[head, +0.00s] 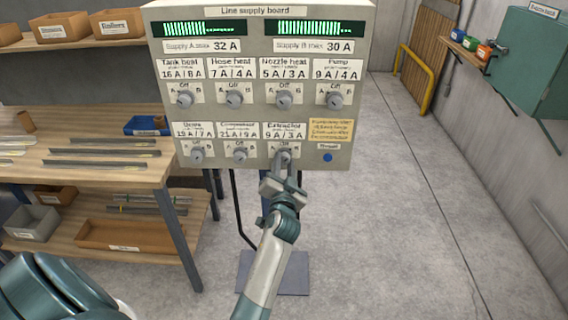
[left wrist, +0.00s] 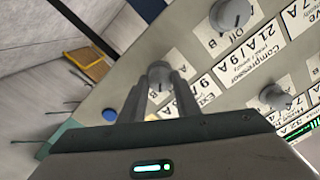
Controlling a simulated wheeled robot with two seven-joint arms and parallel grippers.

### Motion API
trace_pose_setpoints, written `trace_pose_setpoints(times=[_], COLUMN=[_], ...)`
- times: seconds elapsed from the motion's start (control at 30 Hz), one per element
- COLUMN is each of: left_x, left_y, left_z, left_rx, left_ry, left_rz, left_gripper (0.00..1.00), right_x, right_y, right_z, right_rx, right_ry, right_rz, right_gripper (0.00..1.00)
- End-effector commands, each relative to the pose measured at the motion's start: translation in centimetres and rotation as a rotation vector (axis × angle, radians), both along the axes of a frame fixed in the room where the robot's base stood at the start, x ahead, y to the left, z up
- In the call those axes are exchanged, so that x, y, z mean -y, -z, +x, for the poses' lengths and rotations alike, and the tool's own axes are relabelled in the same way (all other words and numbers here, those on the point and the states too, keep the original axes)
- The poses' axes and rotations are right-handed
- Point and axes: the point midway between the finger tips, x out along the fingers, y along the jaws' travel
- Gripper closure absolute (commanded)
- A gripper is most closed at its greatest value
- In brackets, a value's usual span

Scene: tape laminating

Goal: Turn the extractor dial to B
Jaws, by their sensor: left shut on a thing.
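The extractor dial (head: 283,157) is a grey knob at the lower right of the dial rows on the line supply board (head: 345,110). Its label reads 9 A / 3 A. My left gripper (head: 283,176) is at this dial from below and in front, shut on it. In the left wrist view the two fingers (left wrist: 157,98) stand on either side of the round grey knob (left wrist: 160,72). The fingers partly cover the dial and its marks, so I cannot tell which letter it points to. My right gripper is not in view.
The compressor dial (head: 239,154) is just left of the held dial, and the nozzle heat dial (head: 284,99) is above it. A blue button (head: 327,157) is to the right. A wooden workbench (head: 75,170) with strips stands at left. The floor at right is clear.

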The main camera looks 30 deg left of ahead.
Motion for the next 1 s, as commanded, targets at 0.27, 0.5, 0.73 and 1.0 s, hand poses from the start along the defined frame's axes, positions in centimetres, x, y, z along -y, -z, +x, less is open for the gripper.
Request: trace_pose_setpoints(times=[0.27,0.5,0.73,1.0], left_x=[-0.02,-0.02,-0.02,-0.06], left_y=[-0.07,-0.09,-0.06,-0.02], left_z=[0.03,0.03,0.01,0.05], left_rx=[-0.008,-0.007,-0.007,-0.007], left_ry=[0.0,0.0,0.0,0.0], left_rz=[0.016,0.015,0.014,0.013], left_gripper=[0.93,0.56,0.52,0.52], right_x=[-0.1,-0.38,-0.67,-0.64], right_y=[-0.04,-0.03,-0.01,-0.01], right_z=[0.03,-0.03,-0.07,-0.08], right_rx=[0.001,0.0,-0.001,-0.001], right_ry=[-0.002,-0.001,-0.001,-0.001], right_rz=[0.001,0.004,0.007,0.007], right_gripper=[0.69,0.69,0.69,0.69])
